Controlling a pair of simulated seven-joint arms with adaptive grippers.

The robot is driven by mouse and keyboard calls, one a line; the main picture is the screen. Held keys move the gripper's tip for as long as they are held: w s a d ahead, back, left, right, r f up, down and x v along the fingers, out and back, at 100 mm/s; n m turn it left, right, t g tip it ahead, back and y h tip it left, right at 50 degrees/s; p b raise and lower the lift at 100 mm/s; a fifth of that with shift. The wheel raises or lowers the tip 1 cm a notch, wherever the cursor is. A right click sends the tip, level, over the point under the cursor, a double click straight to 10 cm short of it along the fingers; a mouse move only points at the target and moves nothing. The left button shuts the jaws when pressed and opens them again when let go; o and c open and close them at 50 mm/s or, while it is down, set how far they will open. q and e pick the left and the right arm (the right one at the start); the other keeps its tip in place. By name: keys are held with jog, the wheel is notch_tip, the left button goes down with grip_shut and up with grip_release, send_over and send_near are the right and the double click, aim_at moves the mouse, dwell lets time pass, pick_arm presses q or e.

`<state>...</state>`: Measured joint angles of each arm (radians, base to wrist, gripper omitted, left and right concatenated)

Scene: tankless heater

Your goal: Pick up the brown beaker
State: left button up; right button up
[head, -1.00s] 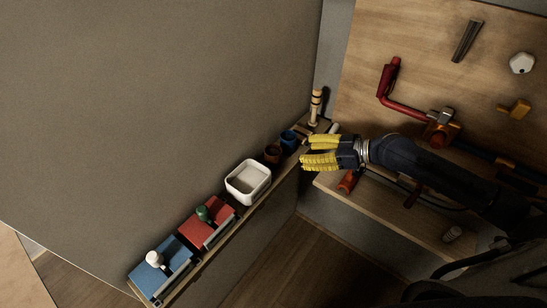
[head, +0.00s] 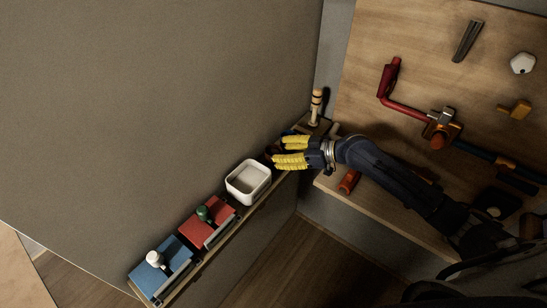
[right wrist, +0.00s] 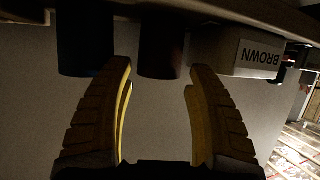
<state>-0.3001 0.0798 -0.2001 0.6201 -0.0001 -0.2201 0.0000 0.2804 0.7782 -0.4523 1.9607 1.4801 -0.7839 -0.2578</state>
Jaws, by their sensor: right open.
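The brown beaker (head: 269,152) stands on the narrow wall shelf, mostly hidden behind my yellow fingertips in the head view. In the right wrist view the dark beaker (right wrist: 160,48) shows between the tips of my right gripper (right wrist: 158,72), with a gap on both sides. My right gripper (head: 276,155) is open and empty, reaching in from the right with its fingertips at the beaker. In the right wrist view the shelf is at the top, so the beaker hangs downward in the picture. My left gripper is not in view.
A blue beaker (right wrist: 85,45) stands close beside the brown one. On the other side is a white bin (head: 248,180), labelled BROWN (right wrist: 258,55). Red (head: 207,222) and blue (head: 160,270) boxes stand farther along the shelf. A wooden peg stand (head: 316,106) is at the corner.

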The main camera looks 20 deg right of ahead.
aim_at(273, 150)
jog(key=shift+x, duration=1.85)
jog(key=shift+c, duration=0.2)
jog(key=c, duration=1)
notch_tip(273, 150, up, 20)
